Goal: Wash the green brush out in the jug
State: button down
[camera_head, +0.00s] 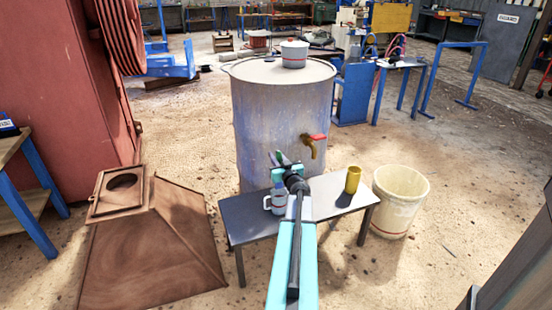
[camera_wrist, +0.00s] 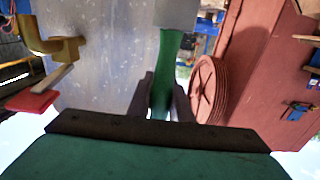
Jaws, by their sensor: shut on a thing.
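My gripper (camera_head: 283,162) is above the left part of the small grey table, in front of the drum. In the wrist view its dark fingers (camera_wrist: 162,90) are shut on the green brush (camera_wrist: 169,55) by its handle. A pale grey part beyond the handle runs off the picture's top edge. The jug (camera_head: 277,204), light grey with a pale side handle, stands on the table just below my gripper. A grey-blue part shows at its mouth; I cannot tell whether the brush's end is inside the jug or over it.
The grey table (camera_head: 245,222) also carries a yellow cup (camera_head: 353,180). Behind stands a large drum (camera_head: 260,125) with a red-handled tap (camera_head: 312,145) and a lidded pot (camera_head: 294,54) on top. A cream bucket (camera_head: 400,200) is right; a rusty hopper (camera_head: 150,245) is left.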

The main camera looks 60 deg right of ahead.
notch_tip(320, 180, down, 12)
jog(key=b, duration=0.5)
jog(key=shift+r, duration=0.15)
dwell(1.0)
jog(key=shift+a+r+p, duration=0.1)
jog(key=shift+a+p, duration=0.1)
jog(key=shift+p, duration=0.3)
dwell(0.7)
